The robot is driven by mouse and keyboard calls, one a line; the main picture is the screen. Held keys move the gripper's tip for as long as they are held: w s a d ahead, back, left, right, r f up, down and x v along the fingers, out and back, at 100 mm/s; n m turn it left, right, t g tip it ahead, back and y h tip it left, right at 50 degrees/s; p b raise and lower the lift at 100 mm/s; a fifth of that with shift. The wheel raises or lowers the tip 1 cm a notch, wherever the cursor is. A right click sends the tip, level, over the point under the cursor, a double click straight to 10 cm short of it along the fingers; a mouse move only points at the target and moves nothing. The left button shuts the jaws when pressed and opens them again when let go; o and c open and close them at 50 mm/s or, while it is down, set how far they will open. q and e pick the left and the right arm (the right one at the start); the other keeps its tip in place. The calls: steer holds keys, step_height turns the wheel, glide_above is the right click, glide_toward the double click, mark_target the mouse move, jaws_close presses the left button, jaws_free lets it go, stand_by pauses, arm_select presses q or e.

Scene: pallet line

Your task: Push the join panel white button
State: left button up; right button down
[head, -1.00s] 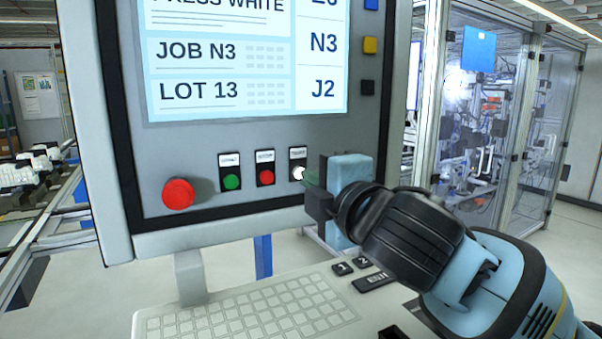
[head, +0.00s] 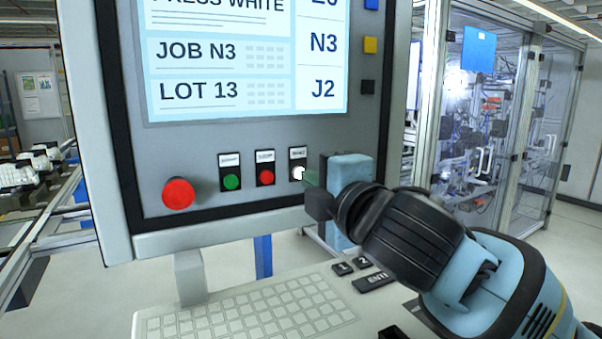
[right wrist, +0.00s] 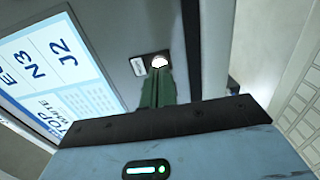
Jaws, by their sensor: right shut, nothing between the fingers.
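The white button (head: 298,173) sits in a black plate at the right end of a row on the grey join panel (head: 230,147). In the right wrist view the white button (right wrist: 159,61) shows just beyond the green fingertips. My right gripper (head: 309,178) is shut and empty, its tips right at the button's lower right edge. I cannot tell whether they touch it. My left gripper is not in view.
A green button (head: 231,182), a red button (head: 265,177) and a large red mushroom button (head: 178,194) are to the left. The screen (head: 240,60) is above, reading "PRESS WHITE". A keyboard (head: 250,312) lies below. Blue, yellow and black squares line the panel's right side.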

steer(key=shift+x, duration=1.05)
stand_by(0.8)
steer(key=shift+v, duration=2.5)
